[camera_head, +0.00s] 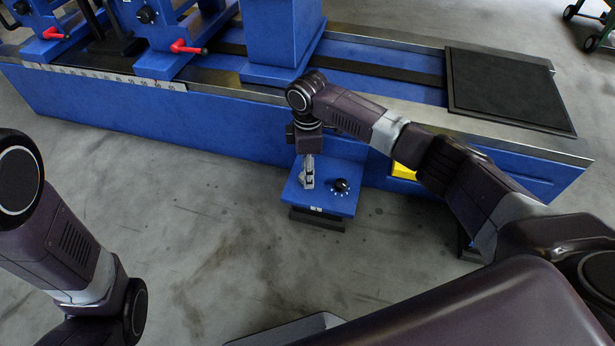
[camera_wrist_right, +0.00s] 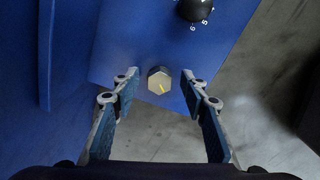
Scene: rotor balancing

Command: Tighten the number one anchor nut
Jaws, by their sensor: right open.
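The anchor nut (camera_wrist_right: 159,81) is a metal hex head with a yellow mark, on a blue plate (camera_wrist_right: 125,50) in the right wrist view. My right gripper (camera_wrist_right: 163,92) is open, its two fingers on either side of the nut with gaps showing between. In the head view my right gripper (camera_head: 308,181) points down at the left part of a small blue box (camera_head: 325,203) and hides the nut there. No number can be read at the nut. My left arm shows at the left edge, but its gripper is out of view.
A black knob with a numbered dial (camera_head: 342,185) sits right of my right gripper on the box. The long blue machine bed (camera_head: 200,120) stands behind, with red-handled levers (camera_head: 185,47) and a black mat (camera_head: 505,88). Grey floor is clear to the left.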

